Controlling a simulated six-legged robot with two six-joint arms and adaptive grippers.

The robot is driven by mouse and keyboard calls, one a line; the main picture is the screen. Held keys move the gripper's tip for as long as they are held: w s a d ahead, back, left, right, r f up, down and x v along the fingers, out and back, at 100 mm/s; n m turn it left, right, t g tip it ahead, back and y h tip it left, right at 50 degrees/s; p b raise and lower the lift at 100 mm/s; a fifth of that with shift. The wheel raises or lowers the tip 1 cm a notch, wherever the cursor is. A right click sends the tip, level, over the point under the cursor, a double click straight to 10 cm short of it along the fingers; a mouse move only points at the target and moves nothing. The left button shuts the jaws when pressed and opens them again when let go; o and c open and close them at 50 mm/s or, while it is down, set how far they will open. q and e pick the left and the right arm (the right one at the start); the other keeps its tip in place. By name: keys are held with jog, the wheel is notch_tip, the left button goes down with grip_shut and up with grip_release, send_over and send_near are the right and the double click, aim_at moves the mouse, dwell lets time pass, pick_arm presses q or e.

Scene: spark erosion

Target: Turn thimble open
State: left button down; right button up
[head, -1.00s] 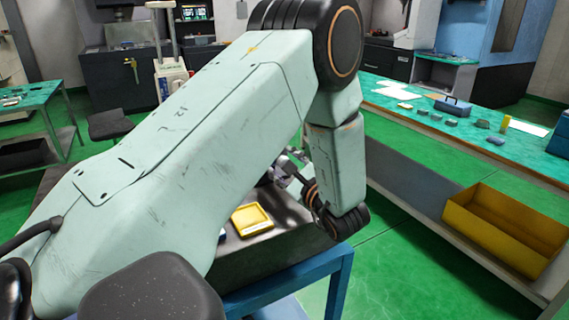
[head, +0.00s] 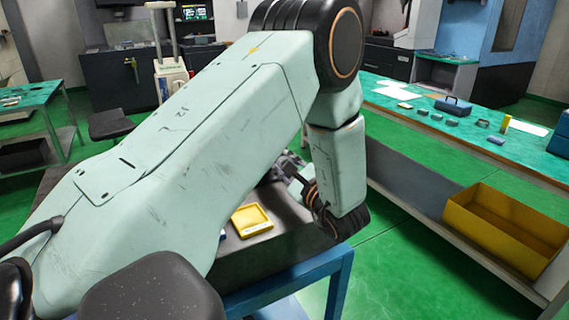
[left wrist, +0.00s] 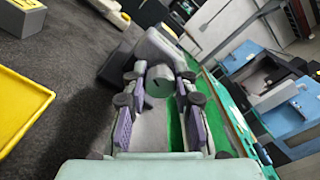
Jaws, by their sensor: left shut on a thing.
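The thimble shows in the left wrist view as a short grey cylinder (left wrist: 160,80) with a dark mark on its end face. My left gripper (left wrist: 158,90) is around it, with one finger on each side, shut on it. The rest of the instrument is mostly hidden behind the fingers. In the head view my left gripper (head: 288,166) shows only in part beyond my forearm, low over the dark plate (head: 255,262), and the thimble cannot be made out there. My right gripper is not in view.
A yellow tray (head: 267,228) lies on the dark plate, near my left wrist; its rim (left wrist: 48,98) shows in the wrist view. A blue stand (head: 340,285) carries the plate. A green-topped bench (head: 470,150) with small items and a yellow bin (head: 480,232) stand at right.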

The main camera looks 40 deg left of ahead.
pick_arm(q)
jog(key=shift+n+p, duration=1.95)
jog(key=shift+n, duration=0.45)
jog(key=shift+w+n+p, duration=0.1)
jog(key=shift+n+p, duration=0.25)
jog(key=shift+n, duration=0.55)
jog(key=c, duration=1.5)
grip_release()
jog(key=o, duration=0.4)
jog(key=shift+w+f, duration=0.1)
jog(key=shift+w, duration=0.05)
jog(key=shift+o, duration=0.3)
jog(key=shift+s+d, duration=0.1)
jog(key=shift+s, duration=0.1)
